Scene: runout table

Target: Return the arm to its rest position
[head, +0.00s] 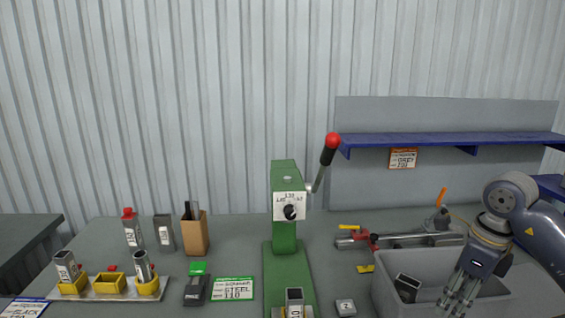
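My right arm comes in from the right edge. Its gripper (457,304) points down over the grey bin (530,290) at the lower right. The fingers look apart, with nothing seen between them. A dark grey block (407,288) lies in the bin, left of the gripper. My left gripper and arm are not in view.
A green press (285,210) with a red-knobbed lever (332,141) stands in the middle. A blue shelf (440,140) hangs on the back wall. Red clamps (368,240) lie behind the bin. A tray with yellow cups (109,284) sits at the left.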

